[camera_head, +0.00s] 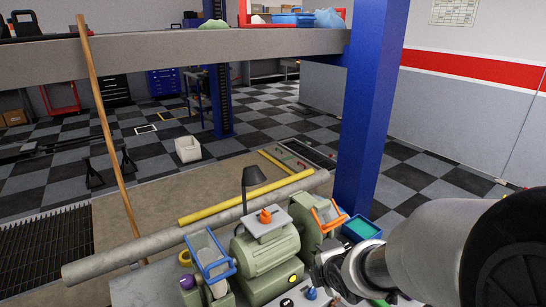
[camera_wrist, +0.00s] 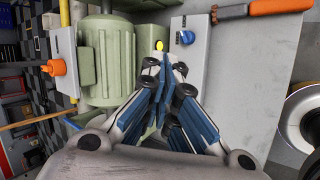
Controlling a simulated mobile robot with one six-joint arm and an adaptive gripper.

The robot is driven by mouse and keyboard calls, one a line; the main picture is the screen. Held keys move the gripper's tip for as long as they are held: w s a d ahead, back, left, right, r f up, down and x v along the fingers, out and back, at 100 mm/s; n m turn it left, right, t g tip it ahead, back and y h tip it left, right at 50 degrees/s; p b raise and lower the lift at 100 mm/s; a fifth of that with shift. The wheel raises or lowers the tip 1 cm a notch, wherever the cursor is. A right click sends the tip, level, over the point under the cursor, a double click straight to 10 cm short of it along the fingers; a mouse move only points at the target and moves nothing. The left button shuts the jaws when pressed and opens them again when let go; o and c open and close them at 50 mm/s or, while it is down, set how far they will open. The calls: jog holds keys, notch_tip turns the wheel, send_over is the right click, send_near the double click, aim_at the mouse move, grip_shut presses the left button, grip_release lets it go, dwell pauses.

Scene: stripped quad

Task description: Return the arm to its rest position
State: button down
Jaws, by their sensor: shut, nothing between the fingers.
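My arm comes in from the right edge of the head view and reaches left to the bench grinder. My gripper (camera_wrist: 170,68) is shut and empty in the wrist view, its blue-padded fingers together. It is over the bench top beside the green bench grinder (camera_wrist: 107,60), close to a grey box with a blue knob (camera_wrist: 187,37) and a yellow button (camera_wrist: 159,44). In the head view the grinder (camera_head: 266,256) is left of my wrist. The fingertips are hard to make out there.
A blue post (camera_head: 370,100) rises behind the bench and meets a grey beam (camera_head: 200,48). A blue-green tray (camera_head: 362,229) lies near my arm. An orange-handled tool (camera_wrist: 265,8) lies near the gripper.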

jog(key=s+d+r+m+g+h, duration=0.15)
jog(key=s+d+r+m, duration=0.25)
jog(key=s+r+m, duration=0.55)
jog(key=s+a+r+m+g, duration=0.1)
jog(key=s+m, duration=1.1)
jog(key=s, duration=0.2)
jog(key=shift+s+a+r+y, duration=0.3)
jog(key=shift+s+r+y, duration=0.05)
jog(key=shift+y, duration=0.1)
jog(key=c, duration=2.4)
grip_release()
jog(key=shift+g, duration=0.25)
